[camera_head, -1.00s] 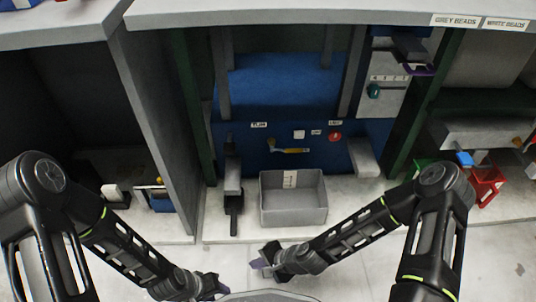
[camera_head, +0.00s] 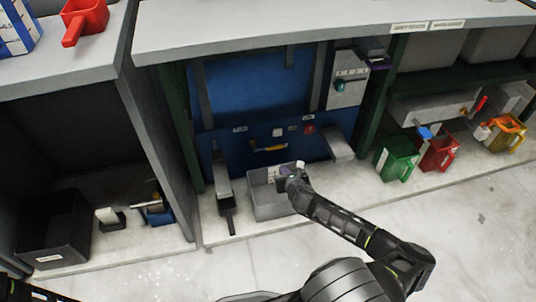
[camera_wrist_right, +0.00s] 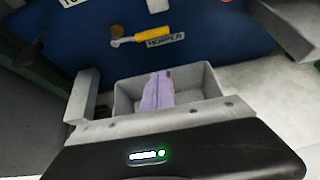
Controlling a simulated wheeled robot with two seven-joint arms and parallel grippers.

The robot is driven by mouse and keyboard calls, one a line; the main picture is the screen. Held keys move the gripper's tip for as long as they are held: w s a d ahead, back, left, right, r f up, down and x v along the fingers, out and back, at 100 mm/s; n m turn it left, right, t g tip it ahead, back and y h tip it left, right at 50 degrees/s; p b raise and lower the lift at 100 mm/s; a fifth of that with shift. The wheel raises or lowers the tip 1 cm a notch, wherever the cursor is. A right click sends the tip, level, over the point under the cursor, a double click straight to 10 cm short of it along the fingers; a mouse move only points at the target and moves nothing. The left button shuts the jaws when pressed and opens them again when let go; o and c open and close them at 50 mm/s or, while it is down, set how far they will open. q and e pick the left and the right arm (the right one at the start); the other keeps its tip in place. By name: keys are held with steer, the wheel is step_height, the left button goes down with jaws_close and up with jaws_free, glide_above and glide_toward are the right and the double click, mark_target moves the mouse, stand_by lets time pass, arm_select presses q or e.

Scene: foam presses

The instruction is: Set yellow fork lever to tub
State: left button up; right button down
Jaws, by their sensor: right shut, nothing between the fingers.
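The yellow fork lever (camera_head: 272,148) is on the blue press panel; in the right wrist view its yellow handle (camera_wrist_right: 153,34) points right, along the label reading HOPPER (camera_wrist_right: 165,40). The TUB label (camera_head: 239,129) is up and left of the lever. My right gripper (camera_head: 285,170) is over the grey tub (camera_head: 268,211), below and apart from the lever. My left gripper is out of view; only part of that arm shows at the lower left.
A red button (camera_head: 309,129) and a white square (camera_head: 278,132) are on the panel near the lever. Grey blocks flank the tub, left (camera_head: 223,178) and right (camera_head: 338,146). Green (camera_head: 396,158), red (camera_head: 438,151) and orange (camera_head: 506,133) scoops stand at right. A bench edge overhangs the panel.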

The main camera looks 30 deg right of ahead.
mark_target(270, 148)
steer(key=shift+w, duration=0.1)
steer(key=b+x, duration=0.5)
steer(key=x, duration=0.5)
steer(key=r, duration=0.4)
steer(key=shift+w+d, duration=0.1)
steer(key=shift+w, duration=0.25)
